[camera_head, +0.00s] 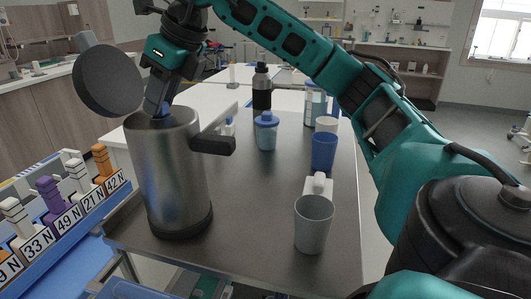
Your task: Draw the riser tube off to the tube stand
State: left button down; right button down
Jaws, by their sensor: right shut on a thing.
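A tall brushed-steel vessel (172,175) with a black side handle stands upright on the dark table. Any part of the tube below the rim is hidden inside the vessel. A round dark grey lid (108,82) is tilted up at the left of the mouth. I cannot pick out the tube stand with certainty. My left gripper is not in view.
A blue rack (70,217) with numbered labels and coloured pegs lies at the left. A grey cup (313,222), a blue cup (323,150), a blue-lidded jar (266,132) and a black bottle (262,90) stand on the dark table (255,195). Its middle is clear.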

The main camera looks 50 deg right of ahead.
jog(key=shift+r, duration=0.15)
jog(key=shift+r+p, duration=0.4)
jog(key=shift+p, duration=0.1)
jog(key=shift+r+p, duration=0.35)
jog(key=shift+r, duration=0.15)
jog(key=shift+r+p, duration=1.85)
jog(key=shift+r, duration=0.2)
jog(key=shift+r+p, duration=0.4)
jog(key=shift+r, duration=0.05)
